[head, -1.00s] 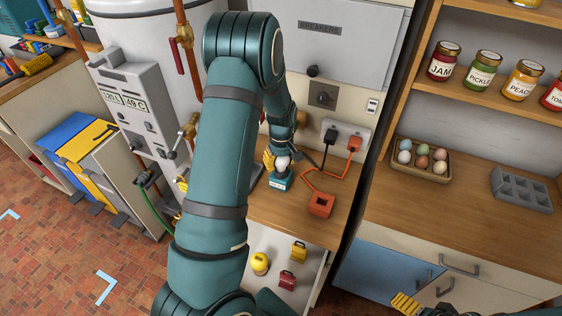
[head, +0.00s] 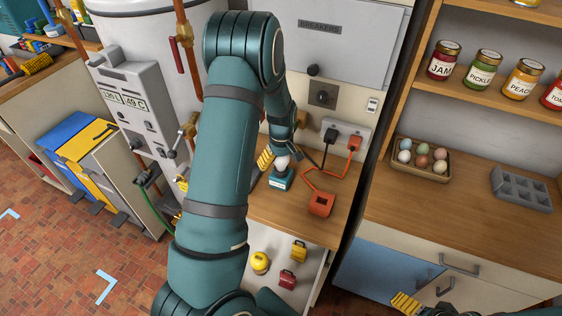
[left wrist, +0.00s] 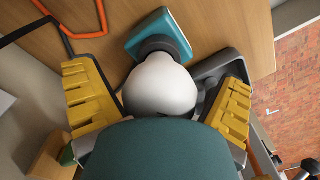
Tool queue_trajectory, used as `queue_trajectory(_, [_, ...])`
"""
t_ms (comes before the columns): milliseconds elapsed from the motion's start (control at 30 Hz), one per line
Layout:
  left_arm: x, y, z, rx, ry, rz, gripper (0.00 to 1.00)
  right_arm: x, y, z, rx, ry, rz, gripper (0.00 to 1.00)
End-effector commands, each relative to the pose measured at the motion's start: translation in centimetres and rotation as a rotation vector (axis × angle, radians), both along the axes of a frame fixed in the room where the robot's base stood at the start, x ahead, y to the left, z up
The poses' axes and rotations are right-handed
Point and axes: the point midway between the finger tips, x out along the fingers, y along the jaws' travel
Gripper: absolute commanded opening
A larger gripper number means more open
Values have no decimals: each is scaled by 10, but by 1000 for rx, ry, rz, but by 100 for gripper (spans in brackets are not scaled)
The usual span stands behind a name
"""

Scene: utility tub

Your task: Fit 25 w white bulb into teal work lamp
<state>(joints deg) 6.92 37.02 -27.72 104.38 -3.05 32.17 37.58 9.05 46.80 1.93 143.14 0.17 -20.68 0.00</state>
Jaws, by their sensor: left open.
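The white bulb (head: 283,162) sits upright on the teal work lamp (head: 280,181), which stands on the wooden counter. In the left wrist view the bulb (left wrist: 160,85) rests over the dark socket of the teal lamp (left wrist: 172,38); the socket joint is partly hidden behind it. My left gripper (head: 278,156) is open, its yellow-padded fingers on either side of the bulb; in the left wrist view (left wrist: 162,98) gaps show between pads and bulb. Only a yellow pad of my right gripper (head: 405,303) shows at the bottom right; its opening is hidden.
An orange device (head: 320,205) lies right of the lamp, its cord running to a power outlet (head: 345,138). A grey breaker panel (head: 335,45) is on the wall behind. Below is an open drawer or shelf with small yellow and red items. An egg tray (head: 421,159) stands on the right counter.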

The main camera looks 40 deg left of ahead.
Motion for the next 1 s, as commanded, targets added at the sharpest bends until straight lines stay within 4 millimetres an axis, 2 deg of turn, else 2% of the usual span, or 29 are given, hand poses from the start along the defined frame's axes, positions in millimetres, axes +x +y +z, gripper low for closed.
queue_trajectory(167, [1,0,12,1,-2,0,96,0,0,0,0,0,0,88])
queue_trajectory(500, [1,-1,78,1,-5,-2,96,0,0,0,0,0,0,88])
queue_trajectory(700, [1,0,108,0,-4,-1,96,0,0,0,0,0,0,88])
queue_trajectory(1000, [0,-1,120,0,0,0,96,0,0,0,0,0,0,88])
